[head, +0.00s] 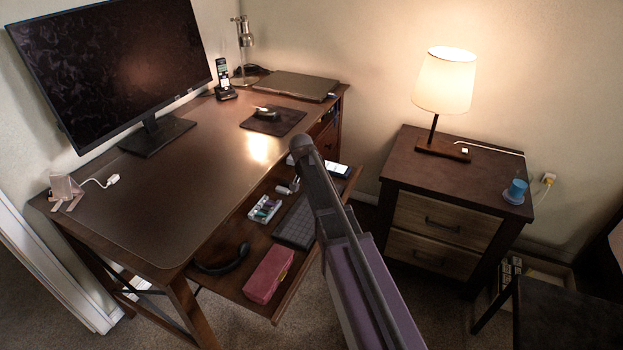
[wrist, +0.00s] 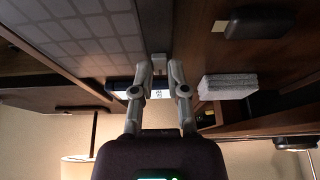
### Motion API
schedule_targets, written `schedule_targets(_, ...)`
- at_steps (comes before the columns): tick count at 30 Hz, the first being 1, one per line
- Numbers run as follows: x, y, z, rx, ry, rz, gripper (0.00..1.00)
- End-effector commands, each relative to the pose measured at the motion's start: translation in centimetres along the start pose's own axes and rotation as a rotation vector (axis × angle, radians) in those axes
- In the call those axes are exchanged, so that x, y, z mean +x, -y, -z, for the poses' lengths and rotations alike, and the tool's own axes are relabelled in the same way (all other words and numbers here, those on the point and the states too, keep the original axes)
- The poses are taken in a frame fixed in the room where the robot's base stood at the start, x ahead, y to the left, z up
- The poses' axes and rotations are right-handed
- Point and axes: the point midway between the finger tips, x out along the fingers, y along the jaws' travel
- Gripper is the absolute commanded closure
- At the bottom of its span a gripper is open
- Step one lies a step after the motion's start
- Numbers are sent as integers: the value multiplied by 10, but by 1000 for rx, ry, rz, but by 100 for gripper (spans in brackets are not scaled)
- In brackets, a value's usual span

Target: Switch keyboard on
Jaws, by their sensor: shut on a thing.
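The dark keyboard (head: 295,223) lies on the pulled-out tray under the desk, its right side partly covered by my arm. In the wrist view the keyboard (wrist: 75,28) fills the upper left, with rows of grey keys. My gripper (wrist: 159,65) is at the keyboard's edge. Its fingertips are on either side of a small grey piece (wrist: 159,59) and shut on it. I cannot tell for sure whether this piece is the keyboard's switch or which way it is set. In the head view my gripper is hidden behind my arm.
A phone with a lit screen (head: 337,169) lies on the tray's far end. A red box (head: 268,275), a black curved thing (head: 222,262) and a small white container (head: 265,208) are also on the tray. The desktop (head: 170,200) overhangs it. A nightstand (head: 435,215) stands at right.

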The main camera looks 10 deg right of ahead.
Motion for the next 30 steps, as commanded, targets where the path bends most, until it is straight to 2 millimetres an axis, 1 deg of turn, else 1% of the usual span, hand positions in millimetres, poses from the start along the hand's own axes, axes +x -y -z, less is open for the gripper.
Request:
schedule_targets(5, 0, 1, 5, 3, 76, -2, 100)
schedule_targets(12, 2, 2, 9, 2, 263, -1, 100)
schedule_targets(17, 3, 1, 10, 2, 362, -1, 100)
schedule_targets(21, 2, 0, 9, -1, 394, 0, 100)
schedule_targets(29, 2, 0, 8, 0, 395, 0, 100)
schedule_targets(30, 2, 0, 8, 0, 394, 0, 72)
